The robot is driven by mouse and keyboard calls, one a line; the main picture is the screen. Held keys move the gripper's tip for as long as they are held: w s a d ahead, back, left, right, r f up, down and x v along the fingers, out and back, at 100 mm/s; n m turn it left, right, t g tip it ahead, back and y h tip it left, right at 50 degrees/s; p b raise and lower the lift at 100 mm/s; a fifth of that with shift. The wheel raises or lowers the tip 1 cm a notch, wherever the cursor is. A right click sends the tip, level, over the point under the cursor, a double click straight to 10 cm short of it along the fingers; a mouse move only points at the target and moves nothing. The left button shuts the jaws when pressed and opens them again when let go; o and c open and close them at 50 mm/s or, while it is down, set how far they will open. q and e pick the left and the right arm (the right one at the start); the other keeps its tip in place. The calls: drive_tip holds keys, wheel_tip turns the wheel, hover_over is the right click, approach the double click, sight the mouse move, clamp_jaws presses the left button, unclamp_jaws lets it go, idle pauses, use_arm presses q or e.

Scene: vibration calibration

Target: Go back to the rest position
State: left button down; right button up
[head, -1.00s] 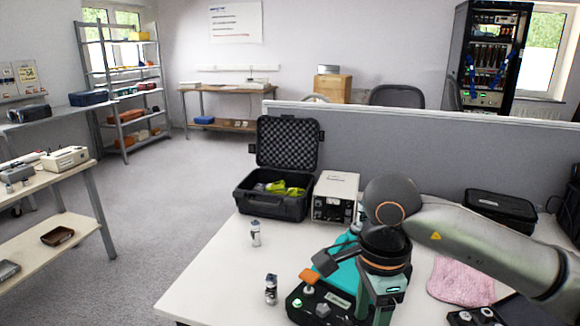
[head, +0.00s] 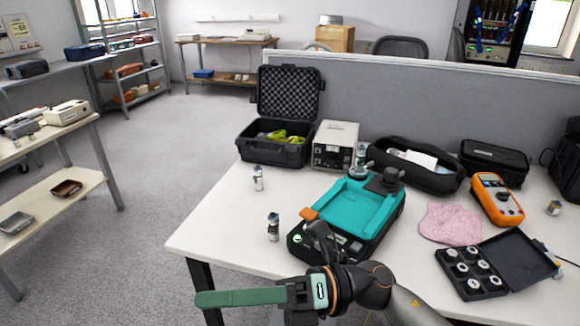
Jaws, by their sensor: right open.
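My right arm comes in from the bottom right, and its right gripper (head: 215,298) points left, with a green finger seen from the side. It is open and nothing shows in it. It hangs near the front edge of the white table (head: 215,225), low in the head view. The teal-topped device (head: 352,215) stands on the table just beyond my wrist, apart from the fingers. A black shaker-like part sits at its back right corner and a green light glows at its front left. My left gripper is not in view.
Two small cylinders (head: 258,178) (head: 273,227) stand left of the device. An open black case (head: 275,150), a grey instrument (head: 335,145) and a black pouch (head: 420,165) line the back. A pink cloth (head: 450,223), an orange multimeter (head: 496,200) and a sensor case (head: 470,272) lie right.

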drive_tip(key=w+d+f+m+t+y, duration=0.1)
drive_tip(key=w+d+m+t, duration=0.25)
drive_tip(key=m+t, duration=0.6)
drive_tip(key=w+d+f+m+t, duration=0.2)
drive_tip(key=w+m+t, duration=0.3)
drive_tip(key=m+t, duration=0.4)
drive_tip(key=w+d+f+m+t+h, duration=0.2)
drive_tip(key=d+f+m+h, duration=0.2)
drive_tip(key=f+m+h, duration=0.3)
drive_tip(key=w+d+f+m+t+h, duration=0.1)
drive_tip(key=d+f+m+t+h, duration=0.1)
drive_tip(key=d+f+m+h, duration=0.45)
drive_tip(key=s+d+f+m+g+h, duration=0.2)
drive_tip(key=s+d+f+m+g, duration=0.15)
drive_tip(key=s+f+m, duration=0.55)
drive_tip(key=s+d+f+m+g+h, duration=0.25)
drive_tip(key=s+f+g, duration=0.3)
drive_tip(key=f, duration=0.75)
use_arm(q)
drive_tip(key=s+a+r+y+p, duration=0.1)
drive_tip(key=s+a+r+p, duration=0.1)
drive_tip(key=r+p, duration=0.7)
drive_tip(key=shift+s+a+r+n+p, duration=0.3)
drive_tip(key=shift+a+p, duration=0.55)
drive_tip(key=shift+p, duration=1.25)
use_arm(e)
wheel_tip(320, 180, up, 10)
drive_tip(key=s+d+t, duration=0.1)
drive_tip(key=d, duration=0.2)
drive_tip(key=shift+r, duration=0.25)
